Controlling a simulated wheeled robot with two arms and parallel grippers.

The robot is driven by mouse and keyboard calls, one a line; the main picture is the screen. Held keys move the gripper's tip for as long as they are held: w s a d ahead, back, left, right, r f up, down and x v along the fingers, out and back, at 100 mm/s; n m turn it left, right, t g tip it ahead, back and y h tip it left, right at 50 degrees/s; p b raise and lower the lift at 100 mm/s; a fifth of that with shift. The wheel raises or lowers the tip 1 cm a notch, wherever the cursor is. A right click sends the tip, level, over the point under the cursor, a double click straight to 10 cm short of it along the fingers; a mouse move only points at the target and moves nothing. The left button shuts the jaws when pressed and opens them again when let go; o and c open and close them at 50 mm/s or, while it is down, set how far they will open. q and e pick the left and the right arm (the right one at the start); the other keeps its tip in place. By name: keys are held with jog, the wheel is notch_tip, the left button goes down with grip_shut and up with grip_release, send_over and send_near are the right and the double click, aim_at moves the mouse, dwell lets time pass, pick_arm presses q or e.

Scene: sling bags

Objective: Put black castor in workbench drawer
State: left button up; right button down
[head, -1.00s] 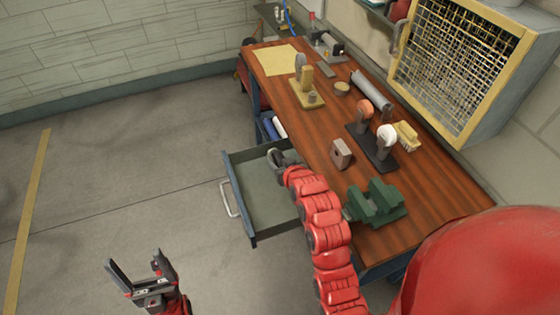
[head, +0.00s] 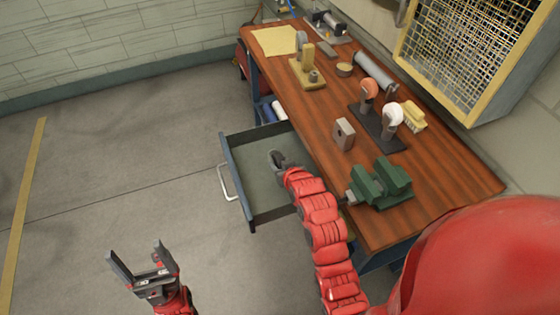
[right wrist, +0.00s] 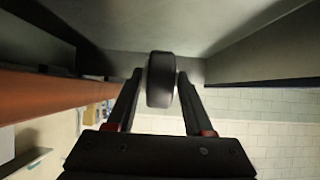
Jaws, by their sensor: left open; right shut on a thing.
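The black castor (right wrist: 161,80) is a dark wheel held between the two fingers of my right gripper (right wrist: 160,82) in the right wrist view. In the head view my right gripper (head: 277,160) is over the open drawer (head: 258,198), within its walls. I cannot tell whether the castor touches the drawer floor. The drawer is pulled out from the workbench's left side, with a grey inside and a pale handle (head: 227,182). The rest of the drawer floor that shows looks empty. My left gripper (head: 137,252) is open and empty above the floor, left of the drawer.
The wooden workbench top (head: 320,125) carries a green vice (head: 381,184), a grey-brown block (head: 344,133), a black stand with round-topped tools (head: 378,130) and a brush (head: 411,116). A yellow-framed mesh cabinet (head: 470,60) hangs at right. The floor left of the drawer is clear.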

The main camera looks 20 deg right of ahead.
grip_release()
dwell(0.5)
jog(key=p+v, duration=0.1)
jog(key=v, duration=0.6)
dwell(0.7)
dwell(0.5)
